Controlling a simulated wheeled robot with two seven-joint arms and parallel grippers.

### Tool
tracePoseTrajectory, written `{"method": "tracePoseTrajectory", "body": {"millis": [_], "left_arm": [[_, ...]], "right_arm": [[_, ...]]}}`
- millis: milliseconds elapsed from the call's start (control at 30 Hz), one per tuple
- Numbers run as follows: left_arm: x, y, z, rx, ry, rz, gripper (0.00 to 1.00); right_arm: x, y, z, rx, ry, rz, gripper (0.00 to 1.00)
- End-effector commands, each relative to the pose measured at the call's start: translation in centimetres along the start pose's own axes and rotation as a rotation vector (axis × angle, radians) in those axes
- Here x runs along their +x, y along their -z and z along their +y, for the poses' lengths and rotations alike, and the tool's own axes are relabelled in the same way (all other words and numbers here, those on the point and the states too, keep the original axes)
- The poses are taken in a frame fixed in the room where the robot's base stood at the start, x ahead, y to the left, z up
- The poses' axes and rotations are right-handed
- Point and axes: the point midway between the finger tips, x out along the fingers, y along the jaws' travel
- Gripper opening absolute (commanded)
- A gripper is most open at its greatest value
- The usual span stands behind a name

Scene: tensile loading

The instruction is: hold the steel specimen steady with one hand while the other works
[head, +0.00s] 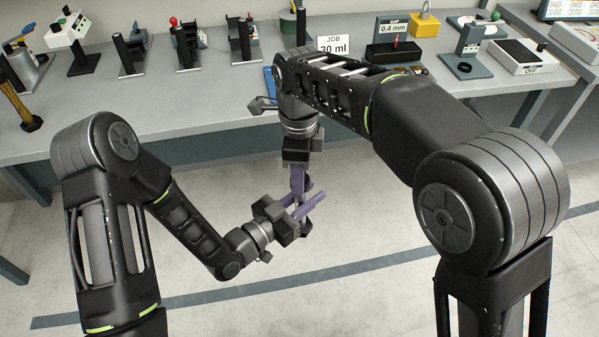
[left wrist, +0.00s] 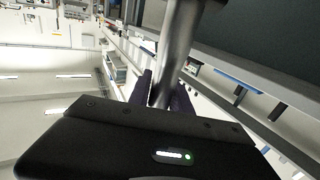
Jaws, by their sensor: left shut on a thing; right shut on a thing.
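The steel specimen shows in the left wrist view as a smooth grey metal bar (left wrist: 180,45), standing between my left gripper's dark purple fingers (left wrist: 167,95). In the head view, my left gripper (head: 309,202) comes in from the left, in front of the bench and over the floor, shut on the specimen. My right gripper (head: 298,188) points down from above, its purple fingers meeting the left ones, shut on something. In the head view the fingers mostly hide the specimen. I cannot make out the right gripper's exact hold on it.
The grey bench (head: 215,110) runs along the back with several small fixtures. A "JOB 30 ml" card (head: 333,46) stands on it, and a "GAP 0.4 mm" fixture (head: 394,48) is to its right. A hammer (head: 22,108) lies at the left. The floor (head: 370,225) around the grippers is clear.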

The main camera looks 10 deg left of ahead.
Motion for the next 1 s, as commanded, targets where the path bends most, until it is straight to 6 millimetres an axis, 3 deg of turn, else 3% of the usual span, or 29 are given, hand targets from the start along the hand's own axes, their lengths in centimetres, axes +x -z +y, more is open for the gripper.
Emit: {"method": "tracePoseTrajectory", "body": {"millis": [200,333,467,700,733,1000], "left_arm": [[0.05,0.15,0.08,0.001,-0.002,0.004,0.0],[0.05,0.15,0.1,0.001,-0.003,0.004,0.0],[0.05,0.15,0.1,0.001,-0.003,0.004,0.0],[0.04,0.15,0.13,0.001,-0.003,0.003,0.0],[0.04,0.14,0.13,0.001,-0.003,0.003,0.0],[0.05,0.17,0.08,0.001,-0.002,0.004,0.0]], "right_arm": [[-0.05,-0.07,-0.14,0.607,0.002,0.0,0.0],[0.03,-0.03,-0.16,0.894,0.001,0.001,0.0],[-0.06,0.04,-0.25,1.012,0.0,-0.003,0.0],[-0.07,0.05,-0.28,1.016,-0.001,-0.005,0.0],[-0.07,0.05,-0.28,1.016,-0.001,-0.005,0.39],[-0.03,0.08,-0.23,1.014,-0.001,-0.002,0.59]]}}
